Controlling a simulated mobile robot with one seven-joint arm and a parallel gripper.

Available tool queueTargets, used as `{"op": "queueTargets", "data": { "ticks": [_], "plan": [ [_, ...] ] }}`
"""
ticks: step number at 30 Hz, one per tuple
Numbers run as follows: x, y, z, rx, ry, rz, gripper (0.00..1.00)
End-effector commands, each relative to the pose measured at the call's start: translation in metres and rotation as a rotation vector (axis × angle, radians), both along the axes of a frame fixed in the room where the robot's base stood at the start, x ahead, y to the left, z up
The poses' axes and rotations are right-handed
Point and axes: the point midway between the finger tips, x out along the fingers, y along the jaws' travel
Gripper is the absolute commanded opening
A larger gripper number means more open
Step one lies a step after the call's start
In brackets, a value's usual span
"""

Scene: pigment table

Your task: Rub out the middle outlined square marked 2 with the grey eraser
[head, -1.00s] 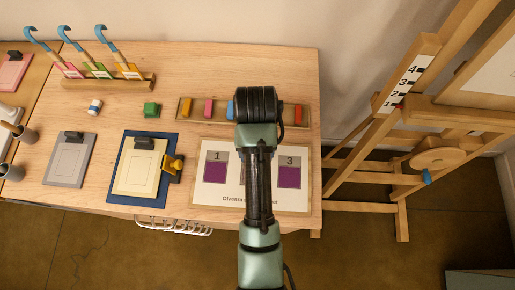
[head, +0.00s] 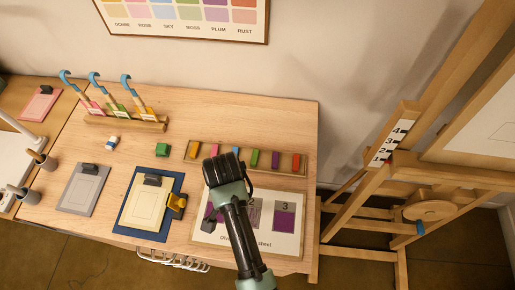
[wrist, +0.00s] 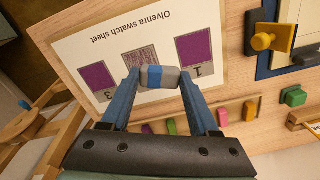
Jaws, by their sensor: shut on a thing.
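The swatch sheet (head: 276,250) lies on the table's front right and shows upside down in the wrist view (wrist: 85,45). Its middle square marked 2 (head: 254,215) is greyish with patchy purple marks, also seen in the wrist view (wrist: 140,54). Squares 3 (wrist: 97,81) and 1 (wrist: 194,48) are solid purple. My gripper (wrist: 160,78) is shut on the grey eraser (wrist: 171,77), which has a blue band. In the wrist view the eraser appears by the lower edge of square 2, toward square 1; contact with the sheet is unclear. My arm hides the fingertips in the head view.
A tray of coloured blocks (head: 234,155) lies behind the sheet. A green block (head: 162,150) and a white-and-blue block (head: 112,142) lie farther back. An easel (head: 400,190) stands right.

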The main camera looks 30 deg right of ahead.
Motion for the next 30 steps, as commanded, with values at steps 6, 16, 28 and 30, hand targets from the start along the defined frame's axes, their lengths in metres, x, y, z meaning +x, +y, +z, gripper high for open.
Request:
{"op": "queueTargets", "data": {
  "ticks": [6,16,28,30],
  "plan": [
    [-0.012,-0.030,0.006,0.000,0.006,-0.572,0.17],
    [-0.028,-0.056,-0.001,-0.001,0.005,-1.126,0.17],
    [-0.030,-0.058,-0.024,-0.002,0.004,-1.190,0.17],
    [-0.030,-0.058,-0.031,-0.002,0.004,-1.190,0.17]
  ]
}}
